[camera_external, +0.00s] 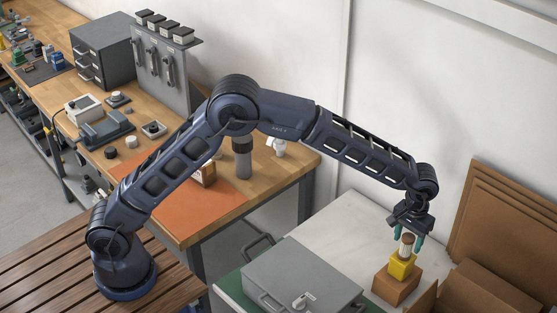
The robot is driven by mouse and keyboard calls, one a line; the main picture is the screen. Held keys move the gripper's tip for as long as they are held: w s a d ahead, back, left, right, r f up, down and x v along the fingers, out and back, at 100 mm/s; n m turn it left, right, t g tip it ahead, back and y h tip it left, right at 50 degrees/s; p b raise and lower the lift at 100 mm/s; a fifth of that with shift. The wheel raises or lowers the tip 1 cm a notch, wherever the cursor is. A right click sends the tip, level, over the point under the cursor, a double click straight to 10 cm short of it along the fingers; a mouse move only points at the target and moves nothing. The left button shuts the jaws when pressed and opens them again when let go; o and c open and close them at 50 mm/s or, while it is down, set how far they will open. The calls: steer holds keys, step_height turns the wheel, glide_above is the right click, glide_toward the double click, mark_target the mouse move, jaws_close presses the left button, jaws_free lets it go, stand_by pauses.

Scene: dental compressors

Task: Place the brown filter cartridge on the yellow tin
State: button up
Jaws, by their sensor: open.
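My gripper (408,244) is at the lower right, pointing down, with its two teal fingers apart. A small upright cartridge with a brown top and a paler lower part (406,248) is between the fingers. Its base appears to rest on the yellow tin (401,267), though the contact is too small to see clearly. The yellow tin sits on top of an orange-brown block (396,287). The fingers flank the cartridge, and I cannot tell whether either one touches it.
A grey metal case (297,272) with a handle lies left of the block. Cardboard boxes (482,290) stand close on the right, with cardboard sheets (505,220) leaning on the wall. The white surface (345,222) behind the block is clear. A wooden workbench (262,180) holds various tools.

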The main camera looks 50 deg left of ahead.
step_height(320, 180, up, 10)
steer(key=shift+r, duration=0.15)
steer(key=a+r+t, duration=0.1)
steer(key=a+r, duration=0.4)
steer(key=a, duration=0.4)
steer(key=a+r, duration=0.5)
steer(key=a, duration=0.3)
steer(key=s+a+r+t, duration=0.1)
steer(key=s+a+r, duration=0.3)
steer(key=a, duration=0.6)
steer(key=s+a+r, duration=0.2)
steer(key=s+a, duration=0.3)
steer(key=a, duration=0.5)
steer(key=s+a+t, duration=0.1)
steer(key=s+a, duration=1.2)
steer(key=a, duration=0.1)
steer(key=s+a+f, duration=0.3)
steer(key=s, duration=0.3)
steer(key=s+a+f+t, duration=0.1)
steer(key=s+a+f, duration=0.2)
steer(key=s, duration=0.4)
steer(key=shift+a+f+t, duration=0.3)
steer(key=shift+a+f, duration=0.1)
steer(key=shift+a, duration=0.2)
